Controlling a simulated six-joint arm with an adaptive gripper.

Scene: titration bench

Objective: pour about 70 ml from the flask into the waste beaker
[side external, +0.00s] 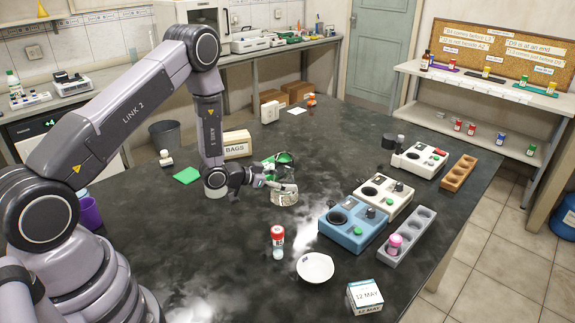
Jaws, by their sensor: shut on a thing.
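My gripper (264,182) is low over the middle of the dark bench, pointing right, with its fingers shut on clear glassware, which I take to be the flask (284,194). The glass looks mostly clear and close to the bench top. Whether it touches the bench cannot be told. A green patch (283,158) shows just behind and above it; whether this is liquid, glass or another object is unclear. I cannot make out the waste beaker as a separate vessel. No stream of liquid is visible.
Right of the glassware are a blue device (352,229), white devices (383,196) and a grey rack (405,238) with a pink-capped vial. In front are a red-capped bottle (278,242), white dish (315,267) and date block (365,297). A BAGS box (236,145) stands behind.

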